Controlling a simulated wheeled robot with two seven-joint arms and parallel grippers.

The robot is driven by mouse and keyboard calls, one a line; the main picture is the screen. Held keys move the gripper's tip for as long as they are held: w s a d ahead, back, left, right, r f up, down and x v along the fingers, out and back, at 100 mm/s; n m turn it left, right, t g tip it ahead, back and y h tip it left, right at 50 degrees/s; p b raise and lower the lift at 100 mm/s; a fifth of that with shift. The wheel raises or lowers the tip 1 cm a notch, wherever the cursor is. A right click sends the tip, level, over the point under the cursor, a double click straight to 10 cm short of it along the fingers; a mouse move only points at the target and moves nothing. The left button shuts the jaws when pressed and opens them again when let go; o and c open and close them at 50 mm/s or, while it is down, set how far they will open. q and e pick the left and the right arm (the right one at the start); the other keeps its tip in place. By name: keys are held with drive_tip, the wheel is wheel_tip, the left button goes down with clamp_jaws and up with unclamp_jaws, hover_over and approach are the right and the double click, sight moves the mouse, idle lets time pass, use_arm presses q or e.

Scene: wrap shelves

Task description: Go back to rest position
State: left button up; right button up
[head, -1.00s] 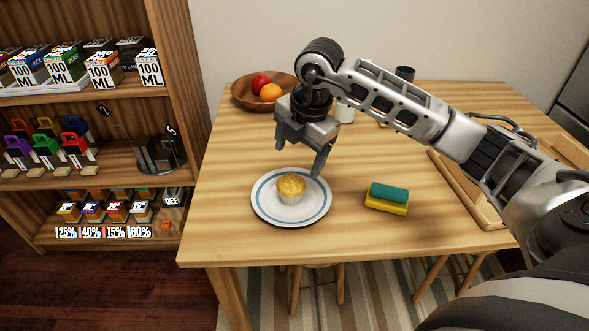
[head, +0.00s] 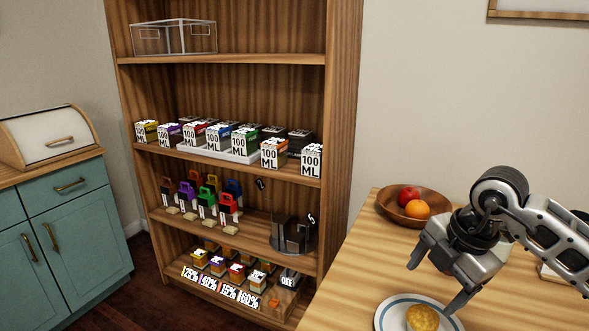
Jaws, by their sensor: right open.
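My right gripper (head: 432,284) is at the lower right of the head view. It is open and empty, with its fingers pointing down and apart. It hangs above the wooden table, over the far side of a white plate with a blue ring (head: 384,314). A muffin (head: 422,318) sits on the plate, below the gripper and apart from it. The front of the plate is cut off by the picture edge. My left gripper does not show.
A wooden bowl (head: 386,208) with a red apple (head: 409,194) and an orange (head: 417,209) stands behind the gripper. A wooden shelf unit (head: 343,130) with boxes stands left of the table (head: 345,290). A teal cabinet (head: 75,225) with a bread box (head: 50,137) is farther left.

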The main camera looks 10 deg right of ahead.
drive_tip(key=s+a+n+y, duration=0.1)
drive_tip(key=a+n+y, duration=0.3)
drive_tip(key=a, duration=0.7)
drive_tip(key=s+a+r+t+y, duration=0.3)
drive_tip(key=a+r+y, duration=0.6)
drive_tip(key=a+y, duration=0.25)
drive_tip(key=w+d+r+m+t, duration=0.2)
drive_tip(key=d+r+m+t, duration=0.2)
drive_tip(key=m+t, duration=0.5)
drive_tip(key=w+d+f+m+t+h, duration=0.2)
drive_tip(key=d+f+m+t+h, duration=0.4)
drive_tip(key=m+h, duration=0.6)
drive_tip(key=s+d+f+m+g+h, duration=0.3)
drive_tip(key=d+f+g+h, duration=0.2)
drive_tip(key=d+f+h, duration=0.3)
drive_tip(key=s+a+f+g+y, duration=0.3)
drive_tip(key=s+f+g, duration=0.9)
drive_tip(key=s+f, duration=0.6)
drive_tip(key=w+a+f+t+y, duration=0.1)
drive_tip(key=w+a+t+y, duration=0.2)
drive_tip(key=w+a+t, duration=0.2)
drive_tip(key=shift+w+a+n+t+p, duration=0.15)
drive_tip(key=shift+a+n+t+p, duration=0.2)
drive_tip(key=shift+a+t, duration=0.6)
